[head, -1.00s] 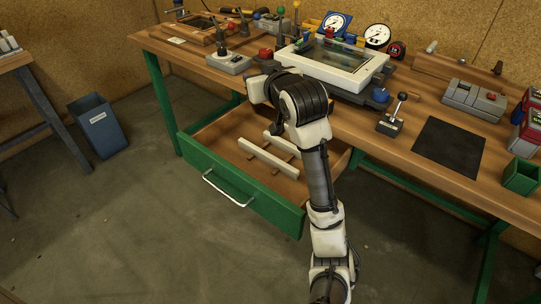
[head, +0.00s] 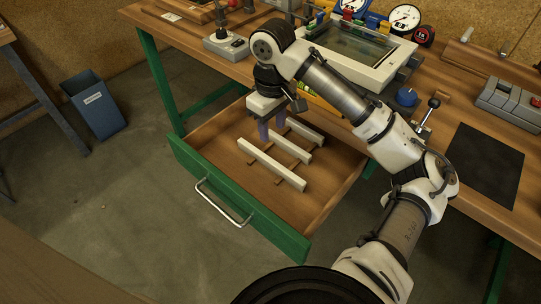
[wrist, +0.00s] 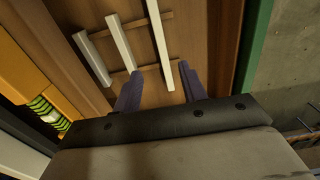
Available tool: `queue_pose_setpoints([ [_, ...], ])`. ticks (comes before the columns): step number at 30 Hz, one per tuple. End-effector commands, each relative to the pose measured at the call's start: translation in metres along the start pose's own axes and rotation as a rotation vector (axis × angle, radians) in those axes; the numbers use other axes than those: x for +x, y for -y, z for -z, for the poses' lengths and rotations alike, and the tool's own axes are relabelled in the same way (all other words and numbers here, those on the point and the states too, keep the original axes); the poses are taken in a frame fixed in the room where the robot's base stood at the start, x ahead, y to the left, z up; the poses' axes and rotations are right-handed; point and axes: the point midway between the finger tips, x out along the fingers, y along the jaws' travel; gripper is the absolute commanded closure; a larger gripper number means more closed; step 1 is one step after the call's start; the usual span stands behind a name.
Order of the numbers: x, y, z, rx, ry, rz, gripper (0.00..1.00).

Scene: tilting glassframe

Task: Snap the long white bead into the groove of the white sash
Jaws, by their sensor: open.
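Three white beads lie parallel on thin wooden strips in the open drawer. The longest bead (head: 270,164) is nearest the drawer front; the middle bead (head: 288,147) and the shortest bead (head: 306,131) lie behind it. My gripper (head: 272,132) is open, pointing down near the beads' far-left ends. In the wrist view, between its fingers (wrist: 160,84), the near end of the long bead (wrist: 159,45) shows; the left fingertip appears close to the end of the middle bead (wrist: 121,42). Contact cannot be told. The white sash (head: 385,74) lies on the bench, partly hidden by my arm.
The wooden drawer has a green front (head: 240,203) with a metal handle (head: 222,203). The bench edge overhangs its back, close to my arm. A lever device (head: 428,112), a blue knob (head: 407,97) and a dark mat (head: 485,163) are on the bench.

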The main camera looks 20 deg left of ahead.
Motion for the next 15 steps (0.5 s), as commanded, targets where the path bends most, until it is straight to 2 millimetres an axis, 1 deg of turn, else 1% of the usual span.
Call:
queue_pose_setpoints([
  [1, 0.011, 0.001, 0.0, 0.0, -0.001, 0.006, 0.58],
  [6, 0.045, 0.001, 0.001, 0.0, -0.003, 0.005, 0.58],
  [10, 0.063, 0.001, 0.001, -0.001, -0.003, 0.002, 0.58],
  [15, 0.074, 0.001, 0.001, -0.001, -0.003, 0.0, 0.58],
])
